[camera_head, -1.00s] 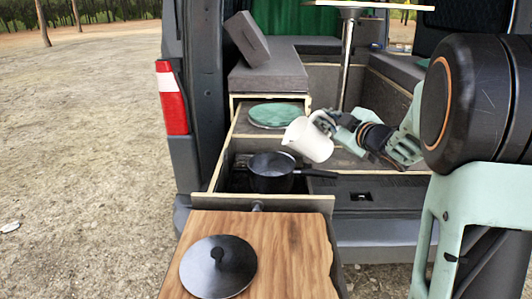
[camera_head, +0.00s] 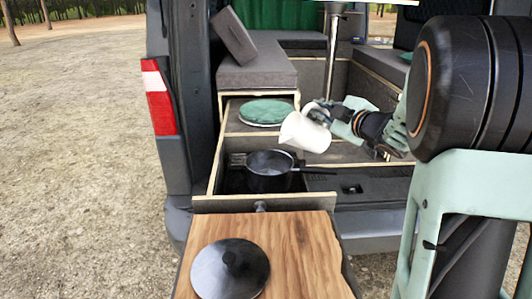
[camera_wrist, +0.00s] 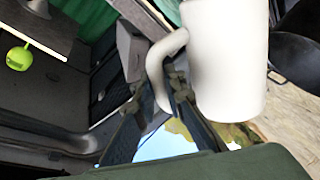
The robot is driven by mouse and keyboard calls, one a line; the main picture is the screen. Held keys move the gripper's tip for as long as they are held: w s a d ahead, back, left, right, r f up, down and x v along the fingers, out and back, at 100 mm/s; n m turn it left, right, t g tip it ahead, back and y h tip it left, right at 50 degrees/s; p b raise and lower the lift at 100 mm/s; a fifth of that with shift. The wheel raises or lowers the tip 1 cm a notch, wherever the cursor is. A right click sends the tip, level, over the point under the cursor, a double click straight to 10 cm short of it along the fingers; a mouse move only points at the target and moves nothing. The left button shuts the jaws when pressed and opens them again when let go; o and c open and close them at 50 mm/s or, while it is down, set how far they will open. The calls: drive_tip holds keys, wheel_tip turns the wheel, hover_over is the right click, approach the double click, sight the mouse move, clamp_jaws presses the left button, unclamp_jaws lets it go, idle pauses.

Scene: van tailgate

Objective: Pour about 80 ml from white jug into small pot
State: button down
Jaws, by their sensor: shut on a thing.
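The white jug (camera_head: 305,132) is held above and a little right of the small pot, tilted with its spout toward the left. In the wrist view the jug (camera_wrist: 225,60) fills the upper middle, with its handle on the left. My gripper (camera_head: 322,113) is shut on the jug's handle; its fingers show in the wrist view (camera_wrist: 178,92). The small dark pot (camera_head: 270,172) stands in the pulled-out drawer, open at the top, its handle pointing right. No stream of liquid shows between jug and pot. The contents of the jug are hidden.
A black lid (camera_head: 230,268) lies on the wooden board (camera_head: 290,240) in front. A plate with a green cloth (camera_head: 266,111) sits behind the pot. The drawer (camera_head: 213,160) has raised walls. A table post (camera_head: 332,50) stands behind. A green apple-like object (camera_wrist: 18,58) shows in the wrist view.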

drive_tip(key=shift+d, duration=0.35)
drive_tip(key=shift+a, duration=0.2)
drive_tip(key=shift+r, duration=0.15)
drive_tip(key=shift+a, duration=0.1)
